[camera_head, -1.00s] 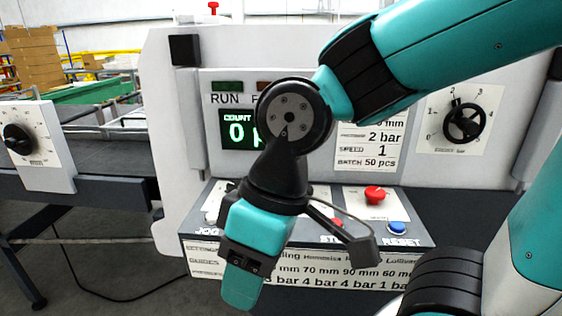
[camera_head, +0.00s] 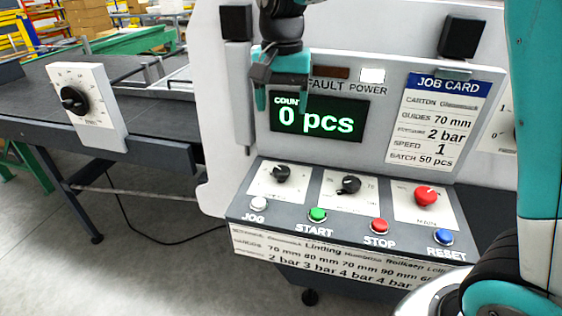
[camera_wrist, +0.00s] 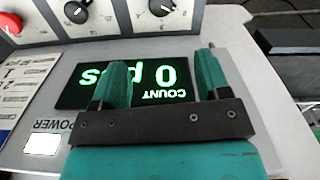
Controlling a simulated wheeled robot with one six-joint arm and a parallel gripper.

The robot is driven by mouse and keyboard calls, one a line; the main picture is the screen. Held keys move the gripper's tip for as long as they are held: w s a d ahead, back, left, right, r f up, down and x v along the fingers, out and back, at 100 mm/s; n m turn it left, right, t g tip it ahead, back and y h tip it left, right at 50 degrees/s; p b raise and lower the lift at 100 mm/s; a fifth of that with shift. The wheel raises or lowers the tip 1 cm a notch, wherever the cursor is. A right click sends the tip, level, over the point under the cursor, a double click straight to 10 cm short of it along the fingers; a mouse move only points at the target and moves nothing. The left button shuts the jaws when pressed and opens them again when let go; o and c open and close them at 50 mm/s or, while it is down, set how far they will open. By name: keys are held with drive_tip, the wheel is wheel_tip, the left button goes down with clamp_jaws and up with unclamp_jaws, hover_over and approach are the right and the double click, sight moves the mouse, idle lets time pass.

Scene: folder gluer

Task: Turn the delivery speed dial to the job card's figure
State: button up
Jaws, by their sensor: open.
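A black dial (camera_head: 74,99) with a numbered scale sits on a white panel beside the conveyor, at the left of the head view. Its label and exact setting are too small to read. The job card (camera_head: 436,118), right of the display, reads speed 1. My gripper (camera_head: 281,101) is open and empty in front of the green count display (camera_head: 330,121), well right of and apart from the conveyor dial. The wrist view shows both fingers (camera_wrist: 162,78) apart over the display (camera_wrist: 150,84), which appears upside down there.
The console has two black knobs (camera_head: 281,174) (camera_head: 348,185), a red main knob (camera_head: 425,196), and jog, start (camera_head: 317,214), stop (camera_head: 380,226) and reset (camera_head: 443,238) buttons. Another dial is mostly hidden by my arm at right. Floor below the conveyor (camera_head: 150,133) is open.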

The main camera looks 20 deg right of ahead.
sight(281, 170)
wheel_tip(281, 170, down, 16)
drive_tip(key=shift+s+r+p, duration=0.1)
drive_tip(key=shift+r+p, duration=0.05)
drive_tip(key=shift+p, duration=0.7)
drive_tip(key=shift+c, duration=0.3)
drive_tip(key=shift+a, duration=0.1)
drive_tip(key=c, duration=0.9)
